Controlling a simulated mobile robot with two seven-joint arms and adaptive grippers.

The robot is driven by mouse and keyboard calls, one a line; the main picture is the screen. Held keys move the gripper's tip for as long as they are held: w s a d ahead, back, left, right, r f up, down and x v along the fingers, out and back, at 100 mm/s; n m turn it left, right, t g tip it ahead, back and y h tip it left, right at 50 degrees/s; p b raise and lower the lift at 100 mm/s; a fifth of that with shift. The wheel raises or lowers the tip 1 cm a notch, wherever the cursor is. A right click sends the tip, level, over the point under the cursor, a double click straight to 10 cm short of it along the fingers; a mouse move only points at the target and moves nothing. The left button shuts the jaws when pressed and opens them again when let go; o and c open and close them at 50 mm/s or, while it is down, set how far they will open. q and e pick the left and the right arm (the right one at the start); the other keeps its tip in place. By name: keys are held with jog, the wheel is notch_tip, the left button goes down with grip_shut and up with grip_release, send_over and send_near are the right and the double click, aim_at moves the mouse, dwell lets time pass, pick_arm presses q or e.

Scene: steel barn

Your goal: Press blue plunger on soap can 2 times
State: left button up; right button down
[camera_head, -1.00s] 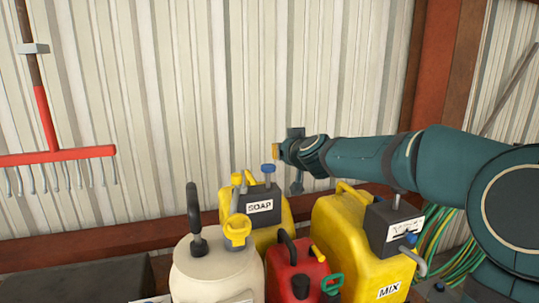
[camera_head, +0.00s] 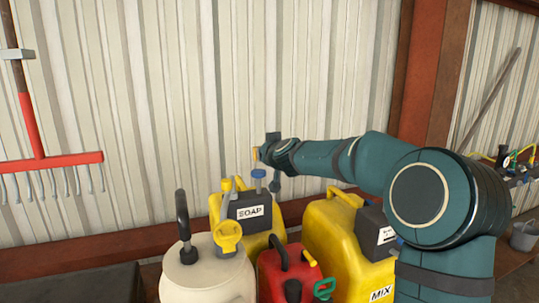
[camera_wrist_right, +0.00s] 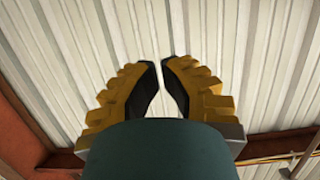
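The yellow soap can (camera_head: 265,243), labelled SOAP, stands at the back of the group in the head view. Its blue plunger (camera_head: 259,174) sticks up from the dark box on its top and looks raised. My right gripper (camera_head: 256,154) is just above the plunger in the picture; I cannot tell whether it is directly over it in depth. No contact shows. In the right wrist view the right gripper's yellow fingers (camera_wrist_right: 160,64) are drawn together with only a thin gap at the tips and nothing between them. My left gripper is not in view.
A cream can (camera_head: 207,275), a red can (camera_head: 282,278) and a yellow MIX can (camera_head: 340,245) crowd around the soap can. A red rake (camera_head: 50,160) hangs on the corrugated wall (camera_head: 150,110) behind.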

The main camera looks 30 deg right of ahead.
aim_at(262, 172)
jog(key=shift+x, duration=0.9)
jog(key=shift+w+d+f+b, duration=0.15)
jog(key=shift+f+b, duration=0.25)
jog(key=shift+f, duration=0.2)
jog(key=shift+w+f+b, duration=0.1)
jog(key=shift+f+b, duration=0.25)
jog(key=shift+f, duration=0.3)
jog(key=shift+f+b, duration=0.65)
jog(key=shift+f, duration=0.2)
